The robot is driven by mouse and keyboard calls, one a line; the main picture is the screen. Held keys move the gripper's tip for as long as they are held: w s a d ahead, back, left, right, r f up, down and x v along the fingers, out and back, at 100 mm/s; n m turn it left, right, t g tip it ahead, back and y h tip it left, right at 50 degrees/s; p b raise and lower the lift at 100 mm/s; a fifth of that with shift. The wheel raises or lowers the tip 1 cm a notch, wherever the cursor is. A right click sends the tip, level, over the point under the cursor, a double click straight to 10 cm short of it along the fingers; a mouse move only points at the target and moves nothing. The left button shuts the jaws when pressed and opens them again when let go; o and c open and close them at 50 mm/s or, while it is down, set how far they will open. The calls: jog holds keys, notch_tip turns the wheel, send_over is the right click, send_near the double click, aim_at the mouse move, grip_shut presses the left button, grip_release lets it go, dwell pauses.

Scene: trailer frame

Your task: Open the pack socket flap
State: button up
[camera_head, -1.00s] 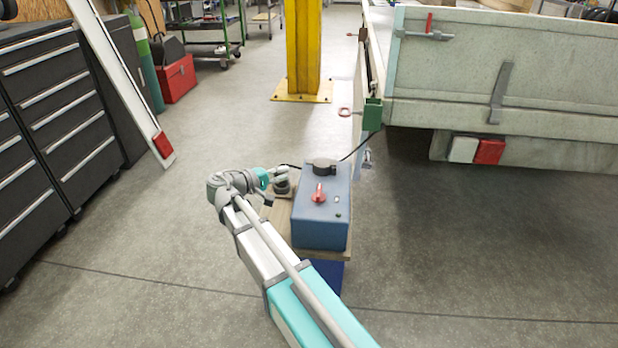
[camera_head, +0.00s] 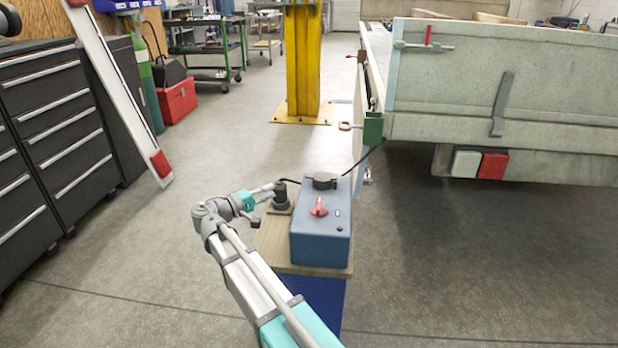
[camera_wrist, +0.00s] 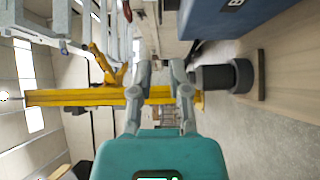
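The pack is a blue box (camera_head: 320,236) with a red switch (camera_head: 319,207) on top. A round black part (camera_head: 325,182) at the back of its top looks like the socket with its flap; I cannot make out whether it is open. My gripper (camera_head: 266,198) is left of the box, close to a black plug-like piece (camera_head: 281,199) standing on the wooden top. In the wrist view my gripper (camera_wrist: 161,68) is open, with nothing between its fingers. The black piece (camera_wrist: 222,77) stands right of the fingers and the blue box (camera_wrist: 225,12) is at upper right; the socket is not visible there.
The box rests on a small wooden-topped stand (camera_head: 270,243). A black cable (camera_head: 362,160) runs from behind the box towards the trailer (camera_head: 560,80). A yellow post (camera_head: 303,65) stands behind, and dark drawer cabinets (camera_head: 60,125) are at left. The floor between is clear.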

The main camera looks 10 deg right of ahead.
aim_at(307, 176)
jog(key=x, duration=1.3)
jog(key=shift+w+d, duration=0.15)
jog(key=shift+d, duration=0.1)
jog(key=shift+c, duration=0.3)
grip_shut()
jog(key=shift+d, duration=0.3)
jog(key=shift+a+r, duration=0.1)
